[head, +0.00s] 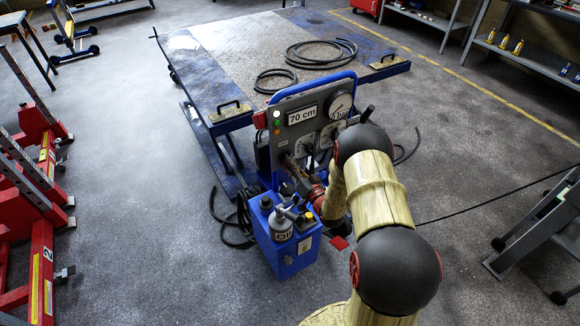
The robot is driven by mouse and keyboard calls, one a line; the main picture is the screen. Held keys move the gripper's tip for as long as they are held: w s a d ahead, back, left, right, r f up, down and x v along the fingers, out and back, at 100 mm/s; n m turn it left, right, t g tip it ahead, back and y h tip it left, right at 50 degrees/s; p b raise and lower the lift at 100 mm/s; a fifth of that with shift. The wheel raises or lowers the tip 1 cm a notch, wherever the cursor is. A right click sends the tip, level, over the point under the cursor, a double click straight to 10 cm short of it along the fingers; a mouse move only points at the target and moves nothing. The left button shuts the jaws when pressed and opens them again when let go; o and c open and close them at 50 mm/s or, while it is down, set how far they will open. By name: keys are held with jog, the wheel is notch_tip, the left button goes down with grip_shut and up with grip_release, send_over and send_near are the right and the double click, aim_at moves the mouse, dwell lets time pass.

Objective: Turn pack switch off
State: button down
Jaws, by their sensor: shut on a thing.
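The grey control panel (311,98) stands in a blue frame at the near edge of the lift table. It carries a "70 cm" display (302,116), a round dial gauge (340,104) and small lamps on its left, one lit green (277,122).
The lift table (235,45) behind the panel bears coiled hoses (322,52). Red stands (40,240) are at left, and a grey stand (540,225) is at right.

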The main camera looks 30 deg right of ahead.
jog(key=n+b, duration=0.2)
jog(key=n, duration=0.4)
jog(key=shift+f+b, duration=0.15)
jog(key=shift+b, duration=0.25)
dwell(0.3)
jog(key=c, duration=1.9)
grip_release()
jog(key=shift+o, duration=0.3)
jog(key=shift+s, duration=0.1)
jog(key=s, duration=1.2)
jog(key=shift+d, duration=0.25)
jog(key=shift+w, duration=0.15)
